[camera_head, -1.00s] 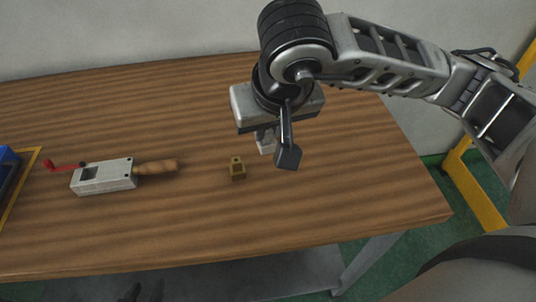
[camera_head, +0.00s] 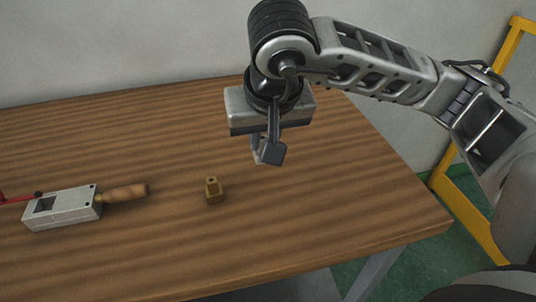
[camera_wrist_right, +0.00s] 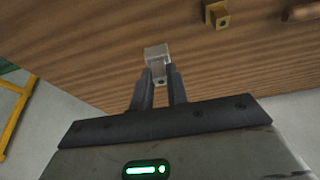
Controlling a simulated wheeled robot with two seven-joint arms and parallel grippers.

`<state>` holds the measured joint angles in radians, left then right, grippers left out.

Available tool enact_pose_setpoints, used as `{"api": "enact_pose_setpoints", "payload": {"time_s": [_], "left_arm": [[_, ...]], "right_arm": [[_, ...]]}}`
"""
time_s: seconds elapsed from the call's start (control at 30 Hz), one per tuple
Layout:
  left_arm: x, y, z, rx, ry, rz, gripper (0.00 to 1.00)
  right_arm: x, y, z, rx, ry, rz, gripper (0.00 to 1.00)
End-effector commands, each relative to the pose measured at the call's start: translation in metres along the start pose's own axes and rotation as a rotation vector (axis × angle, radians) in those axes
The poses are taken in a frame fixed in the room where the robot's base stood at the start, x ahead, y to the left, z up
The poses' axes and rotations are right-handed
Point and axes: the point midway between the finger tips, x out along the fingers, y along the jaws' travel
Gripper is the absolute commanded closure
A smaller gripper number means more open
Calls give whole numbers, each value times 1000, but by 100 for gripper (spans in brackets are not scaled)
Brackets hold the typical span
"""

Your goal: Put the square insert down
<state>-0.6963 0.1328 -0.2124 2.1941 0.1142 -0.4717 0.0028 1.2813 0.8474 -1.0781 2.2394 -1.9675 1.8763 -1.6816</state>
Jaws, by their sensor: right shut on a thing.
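The square insert is a small pale grey block (camera_wrist_right: 157,53) held between the fingertips of my right gripper (camera_wrist_right: 158,77) in the right wrist view. In the head view my right gripper (camera_head: 266,150) hangs over the wooden table (camera_head: 330,200), and one finger hides most of the insert. The gripper appears to be above the tabletop; the exact height is hard to tell. My left gripper is in neither view.
A small brass block with a hole (camera_head: 213,190) stands on the table left of and nearer than my right gripper. A grey metal box with a wooden handle (camera_head: 62,207) and a red crank lies further left. The table's right side is clear.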

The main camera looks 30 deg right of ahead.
Motion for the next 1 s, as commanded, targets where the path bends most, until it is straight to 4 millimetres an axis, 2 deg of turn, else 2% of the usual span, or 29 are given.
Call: {"api": "enact_pose_setpoints", "payload": {"time_s": [0.1,0.37,0.53,0.97,1.0], "left_arm": [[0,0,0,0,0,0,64],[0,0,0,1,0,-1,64],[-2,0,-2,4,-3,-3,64],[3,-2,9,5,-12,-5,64],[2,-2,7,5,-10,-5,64]], "right_arm": [[20,8,-4,3,-1,3,100],[43,15,-10,3,-2,2,100],[64,14,0,1,-2,1,100],[73,14,4,2,2,-1,100],[72,14,3,2,2,-1,79]]}}
